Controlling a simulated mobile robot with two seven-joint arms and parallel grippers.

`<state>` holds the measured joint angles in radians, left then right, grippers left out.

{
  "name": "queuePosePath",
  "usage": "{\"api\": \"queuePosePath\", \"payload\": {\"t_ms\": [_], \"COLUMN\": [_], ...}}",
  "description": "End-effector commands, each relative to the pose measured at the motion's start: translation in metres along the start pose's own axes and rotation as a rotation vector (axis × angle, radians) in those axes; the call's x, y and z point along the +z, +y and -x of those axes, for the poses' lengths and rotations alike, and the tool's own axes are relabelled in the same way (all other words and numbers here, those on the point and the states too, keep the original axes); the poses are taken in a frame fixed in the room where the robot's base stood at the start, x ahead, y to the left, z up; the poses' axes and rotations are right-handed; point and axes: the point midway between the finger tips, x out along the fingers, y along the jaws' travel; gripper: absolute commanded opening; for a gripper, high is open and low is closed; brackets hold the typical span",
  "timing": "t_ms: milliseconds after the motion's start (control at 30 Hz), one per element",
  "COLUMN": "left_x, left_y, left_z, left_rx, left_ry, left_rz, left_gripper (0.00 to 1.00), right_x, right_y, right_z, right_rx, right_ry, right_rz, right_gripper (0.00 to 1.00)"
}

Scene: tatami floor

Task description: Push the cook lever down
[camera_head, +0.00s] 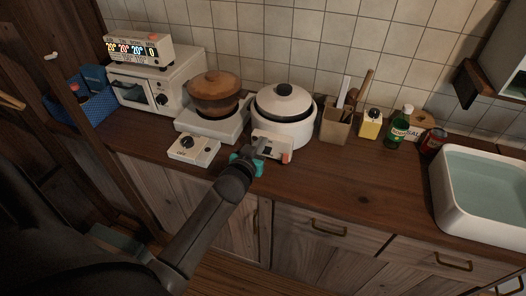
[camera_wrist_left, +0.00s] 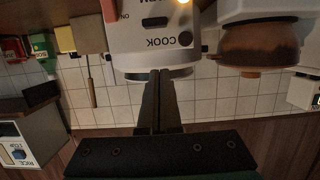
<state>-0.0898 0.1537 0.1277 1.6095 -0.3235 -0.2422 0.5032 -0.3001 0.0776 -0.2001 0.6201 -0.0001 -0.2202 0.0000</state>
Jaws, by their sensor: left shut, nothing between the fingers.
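The white rice cooker (camera_head: 284,113) with a black-knobbed lid stands on the counter. Its front panel (camera_head: 270,145) is partly hidden by my left gripper (camera_head: 260,152). The left wrist view shows the panel (camera_wrist_left: 134,40) upside down, with a COOK label, a black slot-like piece, a round black spot and a glowing lamp. A red-orange piece near an ON label (camera_wrist_left: 108,10) also shows at the panel's right side in the head view (camera_head: 286,157). I cannot tell which piece is the cook lever.
A brown pot (camera_head: 214,91) sits on a white burner (camera_head: 208,126) left of the cooker, with a small control box (camera_head: 194,150) in front. A utensil holder (camera_head: 336,124), green bottle (camera_head: 398,128) and white sink (camera_head: 482,190) stand right. Front counter right of the cooker is clear.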

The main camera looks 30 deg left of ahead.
Motion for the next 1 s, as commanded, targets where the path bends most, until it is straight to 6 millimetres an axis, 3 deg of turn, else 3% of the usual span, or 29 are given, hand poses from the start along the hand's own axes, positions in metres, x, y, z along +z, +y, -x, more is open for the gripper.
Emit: {"api": "queuePosePath", "payload": {"t_ms": [133, 200, 367, 867, 1000], "left_x": [0.0, 0.018, 0.034, 0.04, 0.05], "left_y": [0.0, 0.0, 0.0, 0.0, 0.0], "left_z": [-0.023, -0.024, -0.028, -0.029, -0.032], "left_rx": [0.0, -0.001, 0.0, 0.0, 0.0], "left_ry": [0.002, -0.004, -0.002, 0.0, -0.001], "left_rz": [-0.001, 0.0, 0.002, 0.0, 0.001], "left_gripper": [0.0, 0.0, 0.0, 0.0, 0.0], "right_x": [0.001, 0.001, 0.002, 0.002, 0.003], "right_y": [-0.001, -0.001, -0.001, 0.0, 0.0], "right_z": [-0.006, -0.012, -0.018, -0.019, -0.027], "right_rx": [-0.001, -0.001, -0.001, 0.0, 0.0], "right_ry": [0.0, 0.0, 0.0, 0.0, 0.0], "right_rz": [0.0, 0.0, 0.0, 0.0, 0.0], "right_gripper": [0.5, 0.5, 0.5, 0.5, 0.5]}}
